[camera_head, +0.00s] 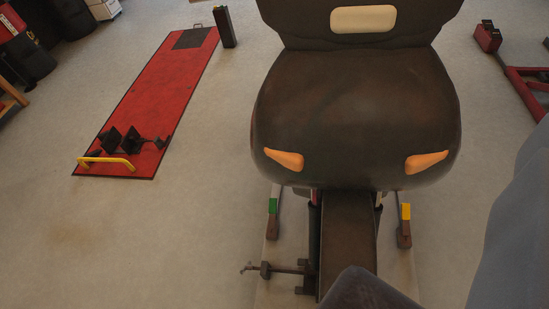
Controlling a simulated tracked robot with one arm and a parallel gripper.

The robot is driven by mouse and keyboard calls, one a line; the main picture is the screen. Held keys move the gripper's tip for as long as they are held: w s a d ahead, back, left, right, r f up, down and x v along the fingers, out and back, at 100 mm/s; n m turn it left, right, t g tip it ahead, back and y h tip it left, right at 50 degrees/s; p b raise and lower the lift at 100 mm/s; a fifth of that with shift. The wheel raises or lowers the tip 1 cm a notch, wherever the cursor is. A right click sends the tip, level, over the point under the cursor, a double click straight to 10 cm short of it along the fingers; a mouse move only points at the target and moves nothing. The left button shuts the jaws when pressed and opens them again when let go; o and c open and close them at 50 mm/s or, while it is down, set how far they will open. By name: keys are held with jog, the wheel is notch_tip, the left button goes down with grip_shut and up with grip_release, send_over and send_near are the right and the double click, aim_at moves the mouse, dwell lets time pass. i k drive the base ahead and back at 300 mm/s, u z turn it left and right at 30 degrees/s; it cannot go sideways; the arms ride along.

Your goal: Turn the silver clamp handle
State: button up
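A clamp (280,268) with a thin screw rod and a small crossbar handle (249,268) stands low at the bottom centre-left. It looks dark grey-brown in this light, and its rod points left from the side of a dark upright strip (347,235). Nothing touches the handle. A dark grey block (365,291) at the bottom edge and a large blue-grey shape at the right edge are close to the camera. They may be parts of my arm or gripper. I cannot make out two fingertips, so its opening does not show.
A dark motorcycle body (357,105) with orange lamps overhangs the strip. Green-marked (273,205) and yellow-marked (405,212) posts flank it. A red lift platform (155,95) with a yellow bar lies left. Another red frame (525,90) is right. Floor left of the clamp is clear.

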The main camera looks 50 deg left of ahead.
aim_at(247, 266)
jog(key=z, duration=0.2)
jog(key=k, duration=1)
jog(key=u, duration=0.95)
jog(key=i, duration=1)
jog(key=z, duration=0.05)
